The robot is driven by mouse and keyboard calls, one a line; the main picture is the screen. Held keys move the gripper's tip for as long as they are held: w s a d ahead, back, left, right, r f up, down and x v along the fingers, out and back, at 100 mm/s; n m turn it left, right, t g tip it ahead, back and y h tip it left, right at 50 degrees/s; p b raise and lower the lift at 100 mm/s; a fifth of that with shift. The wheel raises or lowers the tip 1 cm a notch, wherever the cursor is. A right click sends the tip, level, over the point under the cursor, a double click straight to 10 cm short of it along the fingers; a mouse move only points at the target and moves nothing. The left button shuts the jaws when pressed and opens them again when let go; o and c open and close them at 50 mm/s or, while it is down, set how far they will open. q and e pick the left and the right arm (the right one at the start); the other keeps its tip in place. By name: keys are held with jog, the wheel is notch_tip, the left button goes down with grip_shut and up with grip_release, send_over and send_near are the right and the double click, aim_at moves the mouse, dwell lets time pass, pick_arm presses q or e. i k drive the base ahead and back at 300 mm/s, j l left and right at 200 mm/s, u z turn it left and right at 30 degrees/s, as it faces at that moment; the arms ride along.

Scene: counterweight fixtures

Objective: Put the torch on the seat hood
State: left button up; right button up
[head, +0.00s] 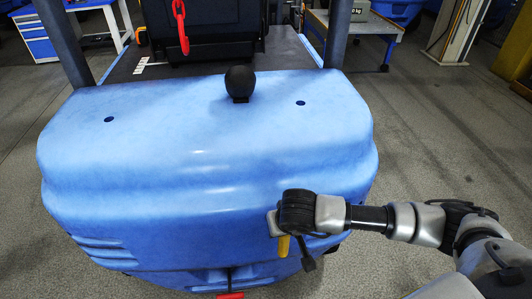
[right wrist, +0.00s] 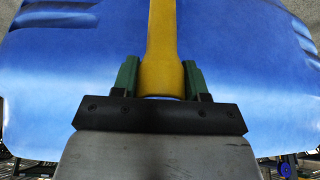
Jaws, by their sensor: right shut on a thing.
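The yellow torch (right wrist: 161,45) is between the green fingers of my right gripper (right wrist: 160,78), which is shut on it. In the head view my right gripper (head: 280,226) is over the front right part of the blue counterweight, and a short yellow piece of the torch (head: 284,246) shows below it. The rest of the torch is hidden there. A dark flat surface (head: 125,69), which looks like the seat hood, lies behind the counterweight, with a black seat on it. My left gripper is not in view.
The large blue counterweight (head: 190,140) lies between my gripper and the dark surface. A black ball-shaped knob (head: 240,82) stands on its back edge. Dark posts rise at both sides of the hood. A red chain hook (head: 181,30) hangs before the seat.

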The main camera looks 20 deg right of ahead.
aim_at(139, 54)
jog(key=i+j+u, duration=0.2)
jog(key=j+u, duration=0.2)
jog(key=i+j+u, duration=0.6)
jog(key=j+u, duration=0.2)
jog(key=i+j+u, duration=0.2)
jog(key=i, duration=0.25)
jog(key=i+j+u, duration=0.2)
jog(key=i, duration=0.3)
jog(key=i+j+u, duration=0.25)
jog(key=i, duration=0.25)
jog(key=i+l+z, duration=0.25)
jog(key=i+z, duration=1.1)
jog(key=i+j+z, duration=0.35)
jog(key=i+z, duration=0.55)
jog(key=i+j+z, duration=0.65)
jog(key=i+z, duration=0.15)
jog(key=i+j+z, duration=0.4)
jog(key=i+j, duration=0.05)
jog(key=j, duration=0.05)
